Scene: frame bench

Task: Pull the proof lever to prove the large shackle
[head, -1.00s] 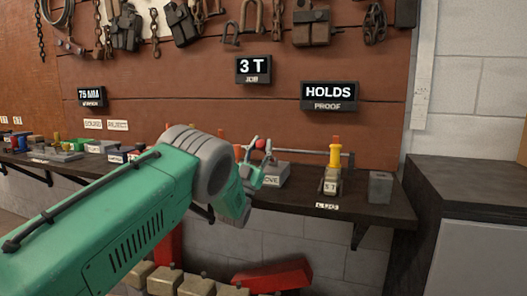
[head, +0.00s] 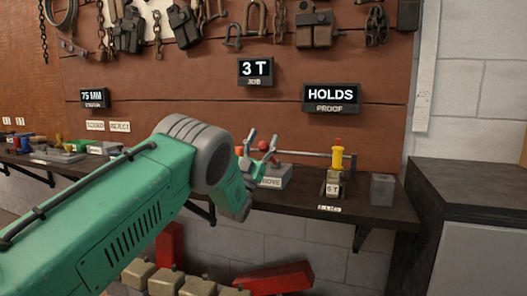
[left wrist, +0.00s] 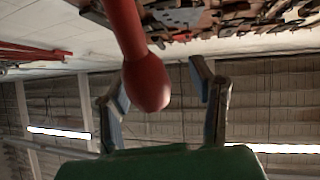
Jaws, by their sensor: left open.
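The proof lever shows as a red ball knob (head: 263,145) above a grey block with a worn label (head: 276,177) on the bench shelf. My left gripper (head: 262,139) is open, with its two blue-padded fingers spread on either side of the knob. In the left wrist view the red knob (left wrist: 147,84) and its red stem lie between the open fingers, with gaps to both. A yellow piece with a red top (head: 337,158) stands on a small labelled block near a horizontal rod. I cannot tell which item is the large shackle. My right gripper is out of view.
Displays read "3 T" (head: 256,72) and "HOLDS" over "PROOF" (head: 331,96). A grey block (head: 382,189) stands at the shelf's right end, beside a dark-topped cabinet (head: 470,188). Chains and shackles hang above. Blocks and a red item (head: 273,278) lie below the shelf.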

